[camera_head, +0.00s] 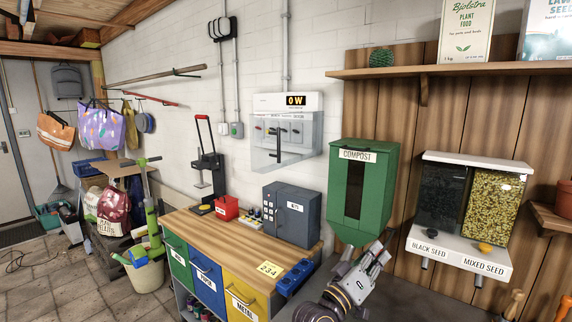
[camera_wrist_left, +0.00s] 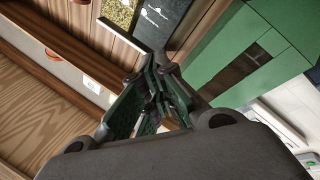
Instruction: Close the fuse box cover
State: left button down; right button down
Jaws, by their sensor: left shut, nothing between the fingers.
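The fuse box (camera_head: 289,101) is a white unit with a "0 W" display on the brick wall, left of the compost box in the head view. Its see-through cover (camera_head: 296,157) with a dark upright handle (camera_head: 278,146) hangs below the display, in front of a row of switches. The cover seems to stand out from the wall at its lower edge, but how far I cannot tell. My left gripper (camera_head: 376,252) is shut and empty, low and right of the fuse box, just below the compost box. Its fingers (camera_wrist_left: 156,72) also show in the left wrist view. My right gripper is out of view.
The green compost box (camera_head: 352,216) hangs between the fuse box and the seed dispenser (camera_head: 468,255). A workbench (camera_head: 225,236) below the fuse box carries a grey key cabinet (camera_head: 292,214), a red box (camera_head: 227,207) and a blue holder (camera_head: 293,279). Space directly before the cover looks clear.

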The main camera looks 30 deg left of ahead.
pick_arm(q)
jog(key=a+r+m+g+y, duration=0.7)
jog(key=r+m+y, duration=0.4)
jog(key=m+y, duration=0.1)
jog(key=a+r+m+g+y, duration=0.8)
jog(key=r+m+y, duration=0.2)
jog(key=m+y, duration=0.2)
jog(key=shift+s+a+r+m, duration=0.2)
jog(key=shift+s+r+m, duration=0.25)
jog(key=shift+m, duration=0.75)
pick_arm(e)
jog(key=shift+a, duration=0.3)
pick_arm(q)
jog(key=shift+a, duration=0.1)
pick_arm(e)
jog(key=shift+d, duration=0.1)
